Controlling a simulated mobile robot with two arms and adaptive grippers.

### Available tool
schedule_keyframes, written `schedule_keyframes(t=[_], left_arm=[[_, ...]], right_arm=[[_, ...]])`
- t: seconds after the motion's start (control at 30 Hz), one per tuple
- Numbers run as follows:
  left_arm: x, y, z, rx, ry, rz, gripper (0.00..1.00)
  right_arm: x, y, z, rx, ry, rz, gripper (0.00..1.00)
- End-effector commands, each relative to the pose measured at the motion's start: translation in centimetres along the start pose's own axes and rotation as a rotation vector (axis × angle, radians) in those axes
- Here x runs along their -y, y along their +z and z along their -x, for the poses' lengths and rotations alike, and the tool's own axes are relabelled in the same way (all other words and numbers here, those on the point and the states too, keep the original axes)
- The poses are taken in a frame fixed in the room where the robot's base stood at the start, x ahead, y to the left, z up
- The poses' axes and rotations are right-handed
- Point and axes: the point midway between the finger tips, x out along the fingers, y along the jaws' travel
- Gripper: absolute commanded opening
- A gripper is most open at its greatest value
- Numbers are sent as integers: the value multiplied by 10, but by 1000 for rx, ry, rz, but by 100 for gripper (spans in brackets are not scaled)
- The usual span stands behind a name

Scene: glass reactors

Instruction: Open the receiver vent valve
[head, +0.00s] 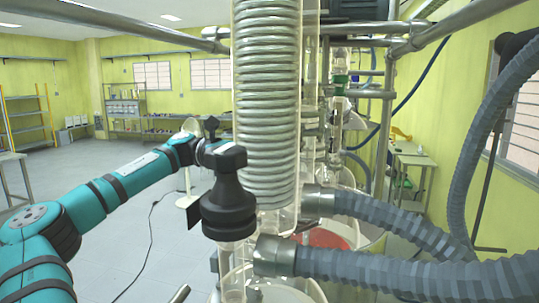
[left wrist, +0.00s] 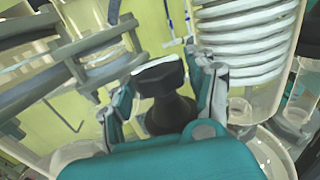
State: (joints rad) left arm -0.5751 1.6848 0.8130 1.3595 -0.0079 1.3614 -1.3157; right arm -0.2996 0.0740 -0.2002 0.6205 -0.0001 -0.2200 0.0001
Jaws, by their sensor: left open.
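A black valve-like fitting (head: 228,207) with a flared body and a narrower top stands upright on a glass tube, left of the coiled glass column. I cannot tell for certain whether it is the receiver vent valve. My left gripper (head: 212,146) is at its upper part, at the end of the teal arm, and the fitting partly hides it. In the left wrist view my left gripper (left wrist: 163,95) is open, with a finger on either side of a black capped piece (left wrist: 160,78). I cannot tell whether the fingers touch it. My right gripper is not in view.
The coiled glass column (head: 267,110) stands just right of the fitting. Grey corrugated hoses (head: 405,222) run out to the right. Metal frame pipes (head: 365,28) cross above. Glass vessels stand below and behind. The floor (head: 120,160) behind my arm is mostly clear.

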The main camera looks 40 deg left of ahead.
Motion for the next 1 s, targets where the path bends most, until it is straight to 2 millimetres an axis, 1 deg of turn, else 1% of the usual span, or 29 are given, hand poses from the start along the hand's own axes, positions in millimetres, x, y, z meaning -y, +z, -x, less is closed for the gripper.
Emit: schedule_keyframes(t=[0.27,0.37,0.6,0.83,1.0], left_arm=[[0,0,-2,1,0,-1,57],[0,0,-2,0,0,0,45],[0,0,-1,0,0,0,14],[1,-2,-1,1,21,-3,13],[2,-3,-1,5,93,-8,13]], right_arm=[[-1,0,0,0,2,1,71],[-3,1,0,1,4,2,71],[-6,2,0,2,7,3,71],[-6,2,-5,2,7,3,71],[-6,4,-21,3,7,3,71]])
